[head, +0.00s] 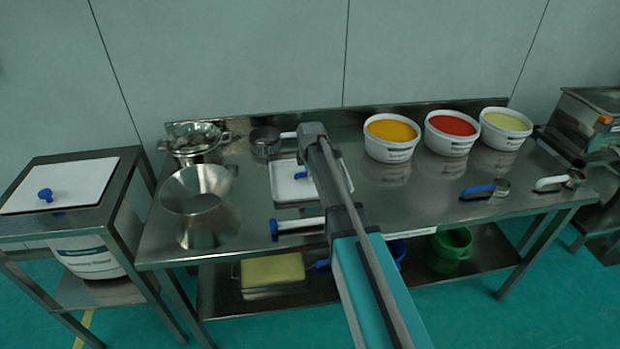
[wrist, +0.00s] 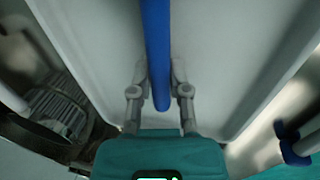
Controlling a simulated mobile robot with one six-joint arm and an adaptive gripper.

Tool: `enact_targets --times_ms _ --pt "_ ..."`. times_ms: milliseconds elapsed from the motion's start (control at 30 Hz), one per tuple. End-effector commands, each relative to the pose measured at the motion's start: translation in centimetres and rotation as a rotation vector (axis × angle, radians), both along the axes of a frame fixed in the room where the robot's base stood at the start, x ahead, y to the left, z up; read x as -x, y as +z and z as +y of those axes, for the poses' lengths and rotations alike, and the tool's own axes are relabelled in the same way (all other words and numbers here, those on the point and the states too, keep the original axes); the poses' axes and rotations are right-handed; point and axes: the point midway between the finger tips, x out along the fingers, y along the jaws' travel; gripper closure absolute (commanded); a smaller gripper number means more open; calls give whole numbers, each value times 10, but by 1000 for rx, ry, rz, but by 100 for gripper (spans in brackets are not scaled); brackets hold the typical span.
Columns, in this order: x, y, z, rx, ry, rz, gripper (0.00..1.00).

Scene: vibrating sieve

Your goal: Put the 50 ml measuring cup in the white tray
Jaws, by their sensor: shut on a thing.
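My gripper (wrist: 159,72) is shut on a long blue handle (wrist: 157,40) in the wrist view. The rest of the held tool is out of the wrist view, so its size cannot be read. The handle is over the white tray (wrist: 222,60). In the head view the white tray (head: 283,186) is on the steel table, partly hidden by my arm, with a bit of blue handle (head: 301,175) showing over it. Whether the tool touches the tray cannot be told. A blue-handled cup (head: 502,187) and a white-handled cup (head: 572,178) lie at the table's right.
A metal funnel (head: 196,190), a sieve stack (head: 195,140) and a small pot (head: 265,140) stand left of the tray. A blue-ended bar (head: 298,224) lies in front of it. Tubs of yellow (head: 391,148), red (head: 450,146) and pale powder (head: 504,136) stand at the back right.

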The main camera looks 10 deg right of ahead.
Motion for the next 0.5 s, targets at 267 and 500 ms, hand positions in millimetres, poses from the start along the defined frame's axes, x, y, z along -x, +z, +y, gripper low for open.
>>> enact_targets --times_ms 267,500 --pt "0 -1 0 0 0 0 100" --pt "0 -3 0 0 0 0 71"
